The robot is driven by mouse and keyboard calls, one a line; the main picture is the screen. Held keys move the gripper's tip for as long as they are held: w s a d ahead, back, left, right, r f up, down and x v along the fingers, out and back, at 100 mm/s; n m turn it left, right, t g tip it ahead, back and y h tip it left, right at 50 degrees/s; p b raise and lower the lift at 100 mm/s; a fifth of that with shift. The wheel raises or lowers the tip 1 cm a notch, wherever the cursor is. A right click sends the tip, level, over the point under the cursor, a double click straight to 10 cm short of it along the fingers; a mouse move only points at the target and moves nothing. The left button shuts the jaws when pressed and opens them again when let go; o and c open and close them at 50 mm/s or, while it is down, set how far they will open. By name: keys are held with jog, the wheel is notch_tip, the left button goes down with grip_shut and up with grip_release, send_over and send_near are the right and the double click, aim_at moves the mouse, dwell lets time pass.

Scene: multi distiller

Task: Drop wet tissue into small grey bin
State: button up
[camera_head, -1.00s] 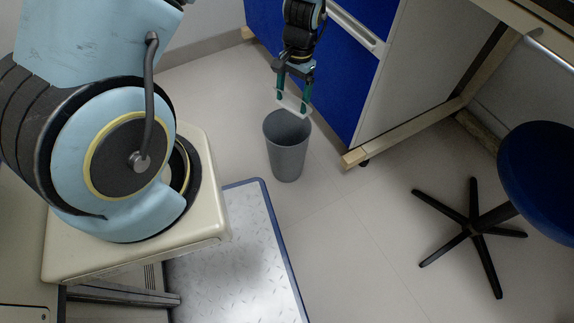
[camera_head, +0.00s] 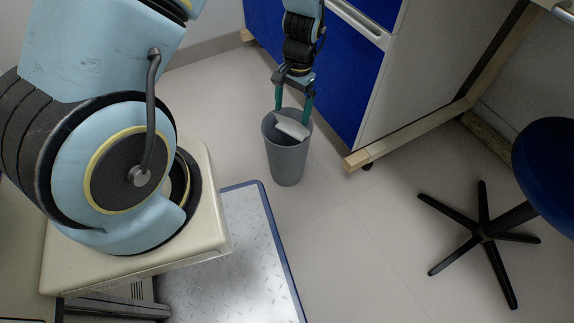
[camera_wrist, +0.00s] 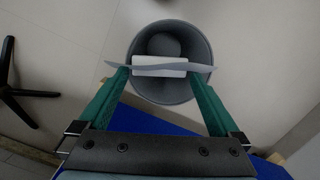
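The wet tissue (camera_head: 291,127) is a flat pale piece, tilted at the mouth of the small grey bin (camera_head: 286,161). In the wrist view the wet tissue (camera_wrist: 160,67) has a white middle and grey ends that spread past both fingertips. My gripper (camera_head: 293,114) points down over the bin, its green fingers wide apart with the tissue between their tips. In the wrist view my gripper (camera_wrist: 160,74) appears to hold the tissue across its width. The bin's round rim (camera_wrist: 137,37) surrounds the tissue in that view, and the bin's floor shows behind it.
A blue-fronted cabinet (camera_head: 345,100) stands close behind and right of the bin. A desk frame with a wooden foot rail (camera_head: 400,138) is to its right. A blue stool with black legs (camera_head: 484,236) stands at far right. A blue-edged metal plate (camera_head: 240,262) lies in front.

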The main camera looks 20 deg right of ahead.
jog(key=shift+r, duration=0.1)
notch_tip(320, 180, up, 10)
jog(key=d+p, duration=0.1)
jog(key=p, duration=0.2)
jog(key=shift+w+d+r, duration=0.15)
jog(key=shift+w+r, duration=0.1)
jog(key=shift+w, duration=0.15)
